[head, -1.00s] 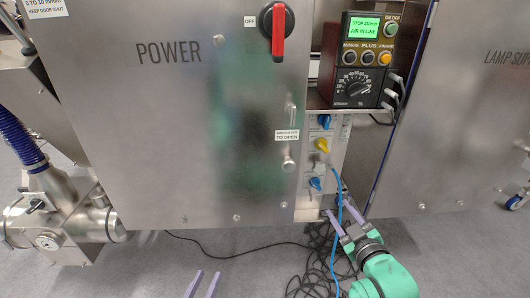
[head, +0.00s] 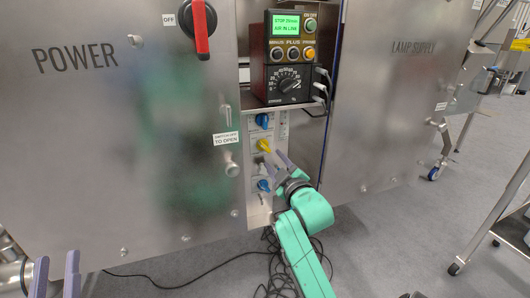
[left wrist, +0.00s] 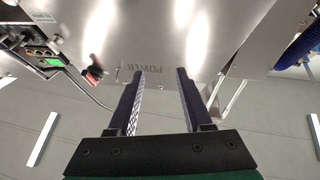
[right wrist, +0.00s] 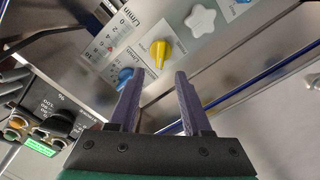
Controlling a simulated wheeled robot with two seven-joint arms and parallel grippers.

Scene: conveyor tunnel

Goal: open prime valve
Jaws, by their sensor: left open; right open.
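The valve panel (head: 283,133) is below the control box and carries an upper blue knob (head: 262,121), a yellow knob (head: 264,146) and a lower blue knob (head: 264,185). I cannot read which one is marked prime. My right gripper (head: 274,157) is open and empty in front of the panel, just below the yellow knob. In the right wrist view, the yellow knob (right wrist: 160,52) is beyond the fingertips, with a blue knob (right wrist: 125,78) beside the left finger and a white star-shaped knob (right wrist: 201,20) above. My left gripper (head: 57,258) is open and empty at lower left.
The control box (head: 288,80) stands on a shelf above the panel. Steel cabinet doors marked POWER (head: 130,130) and LAMP SUPPLY (head: 390,110) flank the recess. A red switch handle (head: 202,28) sticks out at upper left. Black cables (head: 190,280) lie on the floor.

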